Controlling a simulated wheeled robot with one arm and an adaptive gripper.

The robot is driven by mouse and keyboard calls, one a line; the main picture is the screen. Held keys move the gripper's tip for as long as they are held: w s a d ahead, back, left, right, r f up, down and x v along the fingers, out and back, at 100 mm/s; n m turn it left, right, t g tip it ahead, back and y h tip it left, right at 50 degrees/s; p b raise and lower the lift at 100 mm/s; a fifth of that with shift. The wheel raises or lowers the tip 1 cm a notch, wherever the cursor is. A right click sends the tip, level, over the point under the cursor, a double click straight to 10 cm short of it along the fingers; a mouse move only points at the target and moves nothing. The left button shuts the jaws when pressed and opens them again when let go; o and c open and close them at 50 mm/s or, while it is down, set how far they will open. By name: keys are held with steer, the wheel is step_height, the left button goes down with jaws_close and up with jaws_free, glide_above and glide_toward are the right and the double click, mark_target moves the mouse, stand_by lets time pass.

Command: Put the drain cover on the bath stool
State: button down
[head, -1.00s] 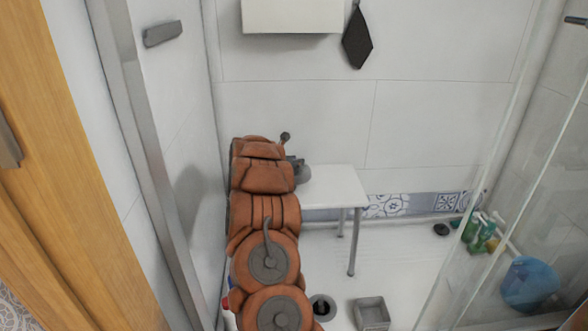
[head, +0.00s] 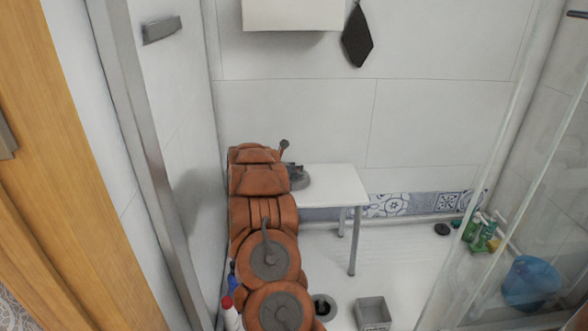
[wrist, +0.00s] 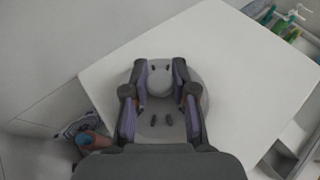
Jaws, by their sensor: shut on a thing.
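The drain cover (wrist: 160,108) is a round grey disc with a raised knob and dark slots. My gripper (wrist: 160,75) is shut on its knob, one finger on each side. The bath stool (wrist: 235,70) is a white rectangular top under the cover in the wrist view. In the head view the stool (head: 337,182) stands against the back wall. The cover (head: 300,181) is at the left part of its top, partly hidden by my arm. Whether the cover touches the stool top is hard to tell.
On the floor are a round dark drain opening (head: 323,307), a grey square box (head: 373,313) and a black disc (head: 442,229). Several bottles (head: 480,236) and a blue bucket (head: 529,283) stand at the right by the glass. The right part of the stool top is clear.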

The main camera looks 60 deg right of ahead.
steer(key=shift+f, duration=0.1)
steer(key=c, duration=0.9)
jaws_free()
steer(key=shift+r+p, duration=0.25)
steer(key=shift+p, duration=0.05)
steer(key=shift+p+v, duration=0.35)
steer(key=shift+v, duration=5.65)
steer(key=shift+f, duration=0.15)
